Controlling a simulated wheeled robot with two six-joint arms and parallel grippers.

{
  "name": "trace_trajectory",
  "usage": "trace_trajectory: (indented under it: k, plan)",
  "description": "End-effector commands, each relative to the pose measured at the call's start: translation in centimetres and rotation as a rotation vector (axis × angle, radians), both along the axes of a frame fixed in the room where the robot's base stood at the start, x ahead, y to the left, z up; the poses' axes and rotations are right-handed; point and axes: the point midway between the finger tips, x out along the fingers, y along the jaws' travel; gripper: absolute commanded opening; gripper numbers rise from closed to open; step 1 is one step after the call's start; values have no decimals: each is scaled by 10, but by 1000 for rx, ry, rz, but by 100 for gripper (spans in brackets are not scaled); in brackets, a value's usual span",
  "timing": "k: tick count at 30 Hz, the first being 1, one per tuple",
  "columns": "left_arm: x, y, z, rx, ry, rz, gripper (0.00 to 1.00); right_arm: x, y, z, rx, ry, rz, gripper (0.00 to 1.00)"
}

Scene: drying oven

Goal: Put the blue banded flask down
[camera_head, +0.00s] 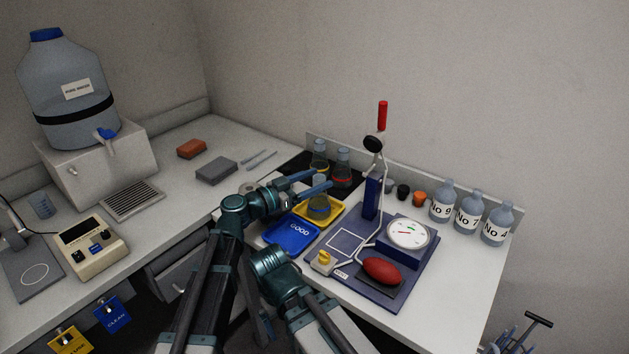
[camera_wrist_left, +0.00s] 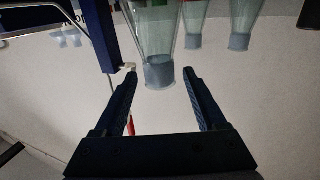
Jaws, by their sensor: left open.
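The blue banded flask (camera_head: 319,208) stands upright on the yellow tray (camera_head: 338,206), just behind the blue GOOD tray. My left gripper (camera_head: 325,181) is open at the height of the flask's neck. In the left wrist view the flask (camera_wrist_left: 155,35) appears inverted. Its grey neck (camera_wrist_left: 160,72) lies between and just beyond the tips of the spread fingers (camera_wrist_left: 160,80), with a gap on both sides. My right gripper cannot be made out in the head view.
Two flasks, one yellow banded (camera_head: 319,158) and one red banded (camera_head: 343,166), stand behind on a dark mat. The blue tray (camera_head: 290,237) is empty. A stand (camera_head: 372,200) with a dial gauge (camera_head: 408,234) is close on the right. Labelled bottles (camera_head: 468,213) line the back edge.

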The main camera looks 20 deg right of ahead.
Motion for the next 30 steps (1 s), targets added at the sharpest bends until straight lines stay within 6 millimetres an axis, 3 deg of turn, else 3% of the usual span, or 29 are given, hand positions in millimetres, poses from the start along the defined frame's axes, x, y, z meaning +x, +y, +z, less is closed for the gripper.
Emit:
trace_trajectory:
  k: [5,15,21,30]
  plan:
    - [-3,7,3,0,0,2,73,0,0,3,0,0,0,100]
    - [-27,71,3,0,0,4,73,0,0,3,0,0,0,100]
    - [-37,99,3,0,0,3,73,0,0,3,0,0,0,100]
    - [-41,113,3,0,0,0,73,0,0,3,0,0,0,100]
